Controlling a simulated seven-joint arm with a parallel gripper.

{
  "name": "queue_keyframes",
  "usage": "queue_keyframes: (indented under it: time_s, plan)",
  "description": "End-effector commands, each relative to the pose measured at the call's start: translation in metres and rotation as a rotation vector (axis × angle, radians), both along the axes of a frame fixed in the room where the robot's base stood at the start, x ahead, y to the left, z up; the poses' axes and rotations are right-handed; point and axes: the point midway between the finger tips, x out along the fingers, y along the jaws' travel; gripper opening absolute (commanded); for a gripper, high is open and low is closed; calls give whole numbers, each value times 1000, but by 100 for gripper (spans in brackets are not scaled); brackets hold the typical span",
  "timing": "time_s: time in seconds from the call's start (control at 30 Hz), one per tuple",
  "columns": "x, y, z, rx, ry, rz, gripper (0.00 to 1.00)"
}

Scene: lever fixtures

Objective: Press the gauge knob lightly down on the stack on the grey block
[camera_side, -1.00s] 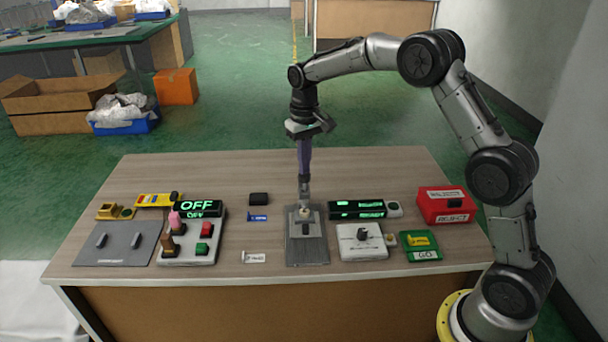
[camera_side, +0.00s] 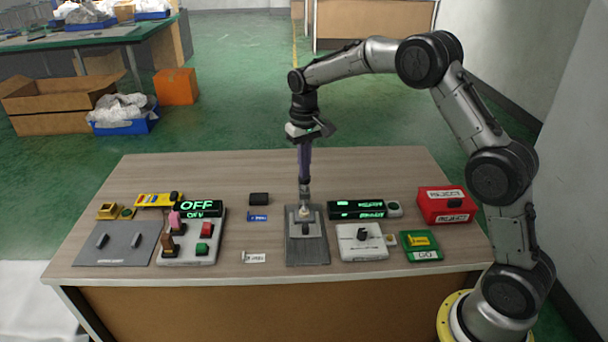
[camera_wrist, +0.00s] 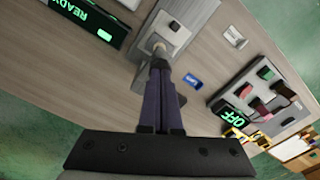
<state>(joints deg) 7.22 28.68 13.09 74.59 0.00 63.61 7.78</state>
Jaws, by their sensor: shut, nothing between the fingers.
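The grey block (camera_side: 308,252) lies at the front middle of the table, with a lighter plate and a small pale knob (camera_side: 304,212) on it. My gripper (camera_side: 304,200) points straight down just over the knob, its fingers shut together. In the wrist view the closed fingertips (camera_wrist: 160,64) are at the pale knob (camera_wrist: 159,48) on the grey block (camera_wrist: 196,12). I cannot tell whether they touch it. The stack under the knob is too small to make out.
Right of the block are a green-lit display (camera_side: 357,209), a white box with a dark knob (camera_side: 362,241), a green GO box (camera_side: 421,246) and a red REJECT box (camera_side: 447,205). On the left are a switch panel (camera_side: 190,240) and a grey plate (camera_side: 112,250).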

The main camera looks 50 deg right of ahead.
Motion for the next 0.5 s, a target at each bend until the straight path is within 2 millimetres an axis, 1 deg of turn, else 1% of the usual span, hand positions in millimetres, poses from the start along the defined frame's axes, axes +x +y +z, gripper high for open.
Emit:
queue_keyframes:
  time_s: [0.5]
  plan:
    - [0,0,-7,1,2,0,0]
